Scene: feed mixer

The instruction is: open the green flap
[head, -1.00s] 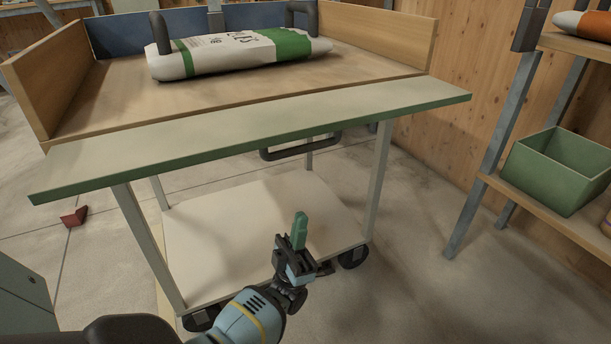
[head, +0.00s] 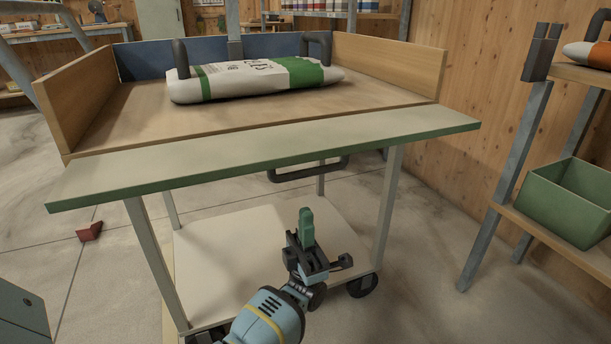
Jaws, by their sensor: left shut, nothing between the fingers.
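The green flap (head: 270,156) is a long pale green board with a darker green front edge, along the front of the wooden cart top (head: 150,113). It lies out flat, about level with the cart top, and leaves the front side open. A dark handle (head: 312,172) shows below it. My left gripper (head: 307,226) has green fingers, shut and empty. It is in front of and below the flap, apart from it, over the pale lower shelf in the picture. My right gripper is out of view.
A white and green sack (head: 255,78) lies on the cart top between wooden side walls. The lower shelf (head: 225,235) is bare. A rack with a green bin (head: 568,205) stands at right. A small red block (head: 90,231) lies on the floor at left.

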